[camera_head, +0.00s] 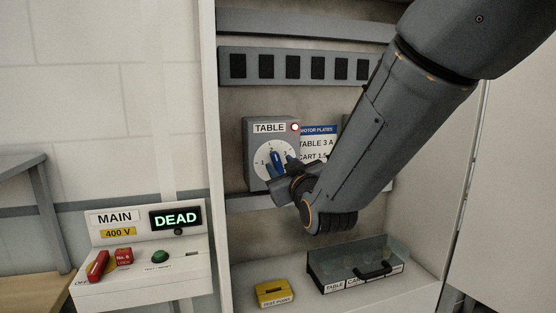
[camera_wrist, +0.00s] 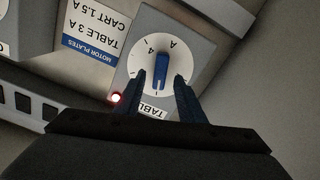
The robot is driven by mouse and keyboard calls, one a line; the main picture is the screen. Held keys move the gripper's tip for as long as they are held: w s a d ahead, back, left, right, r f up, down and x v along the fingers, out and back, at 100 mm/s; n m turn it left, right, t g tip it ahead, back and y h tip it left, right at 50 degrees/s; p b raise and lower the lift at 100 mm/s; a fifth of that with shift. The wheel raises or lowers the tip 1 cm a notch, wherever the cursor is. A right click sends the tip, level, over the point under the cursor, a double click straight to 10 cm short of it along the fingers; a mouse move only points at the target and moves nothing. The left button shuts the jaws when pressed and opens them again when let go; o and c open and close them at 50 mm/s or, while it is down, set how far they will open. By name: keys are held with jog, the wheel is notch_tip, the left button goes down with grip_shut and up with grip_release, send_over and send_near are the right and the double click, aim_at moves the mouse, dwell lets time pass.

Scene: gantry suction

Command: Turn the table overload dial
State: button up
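The table overload dial is a grey TABLE box (camera_head: 257,178) with a white scale face and a blue knob (camera_wrist: 161,69). The knob's white line points towards the TABLE label in the wrist view, where the print appears upside down. A small lamp (camera_head: 295,127) on the box glows red. My gripper (camera_wrist: 160,77) is at the dial with its two dark blue fingers on either side of the knob. Gaps show between the knob and both fingers, so it is open. In the head view, my gripper and wrist cover the dial's lower right.
A motor plates card (camera_head: 318,130) reads TABLE 3 A and CART 1.5 A. Below are a clear-lidded box (camera_head: 340,280) and a yellow test point block (camera_head: 274,293). At left, the MAIN panel (camera_head: 190,254) displays DEAD, with a red lock. Cabinet walls flank the dial.

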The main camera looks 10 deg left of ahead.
aim_at(277, 163)
jog(key=shift+p+x, duration=0.45)
jog(key=shift+x, duration=0.9)
grip_shut()
